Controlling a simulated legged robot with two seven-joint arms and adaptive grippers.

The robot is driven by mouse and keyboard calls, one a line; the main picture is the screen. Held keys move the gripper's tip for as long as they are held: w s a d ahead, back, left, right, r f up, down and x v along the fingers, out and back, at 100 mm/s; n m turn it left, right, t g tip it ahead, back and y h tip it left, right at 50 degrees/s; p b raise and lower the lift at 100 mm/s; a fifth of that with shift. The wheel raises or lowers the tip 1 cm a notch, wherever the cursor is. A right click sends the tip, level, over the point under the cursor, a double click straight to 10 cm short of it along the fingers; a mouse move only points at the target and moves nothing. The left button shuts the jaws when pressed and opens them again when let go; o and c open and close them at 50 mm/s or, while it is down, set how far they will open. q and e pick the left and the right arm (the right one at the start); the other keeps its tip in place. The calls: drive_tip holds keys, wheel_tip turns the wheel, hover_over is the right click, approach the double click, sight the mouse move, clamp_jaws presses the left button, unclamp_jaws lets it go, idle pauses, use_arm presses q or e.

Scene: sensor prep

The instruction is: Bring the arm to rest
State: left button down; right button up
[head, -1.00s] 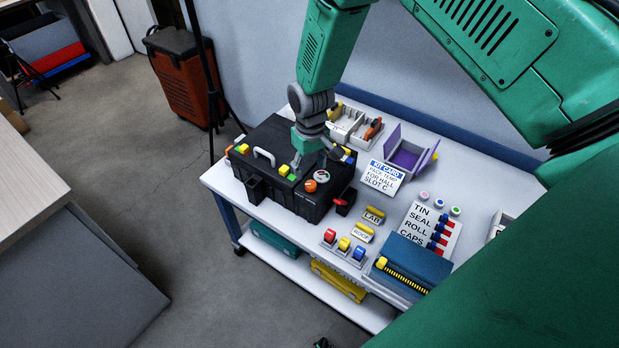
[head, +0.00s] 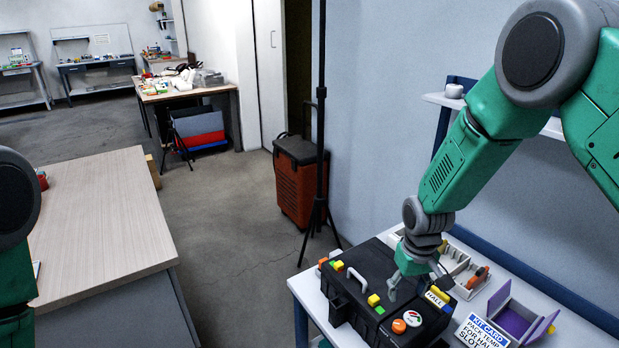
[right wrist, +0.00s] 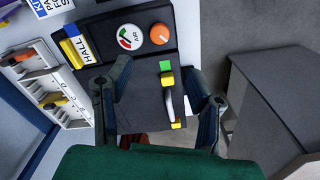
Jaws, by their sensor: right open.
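My right gripper (head: 419,284) is open and empty over the black case (head: 350,308) on the white bench. In the right wrist view its two fingers (right wrist: 155,72) stand apart, with the case lid between and beyond them. The lid carries a pale handle (head: 357,279), yellow and green blocks (head: 374,300), an orange knob (head: 399,326), a round AIR gauge (head: 412,318) and a yellow HALL label (head: 437,297). I cannot tell how far the fingertips are above the lid. Part of my left arm shows at the left edge; its gripper is out of view.
A compartment tray (head: 470,279), purple open box (head: 512,318) and kit card (head: 480,333) stand right of the case. A black tripod (head: 318,205) and orange-black wheeled case (head: 296,185) stand behind it. A wooden-topped table (head: 105,215) is at left, with open floor between.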

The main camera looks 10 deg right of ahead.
drive_tip(key=s+a+f+b, duration=0.2)
drive_tip(key=s+f, duration=1)
drive_tip(key=s, duration=0.4)
drive_tip(key=s+f+b, duration=0.1)
drive_tip(key=s, duration=1.3)
drive_tip(key=shift+a+f+n+t, duration=0.25)
drive_tip(key=shift+a+n+t, duration=0.05)
drive_tip(key=shift+a+n, duration=0.1)
drive_tip(key=shift+s, duration=0.1)
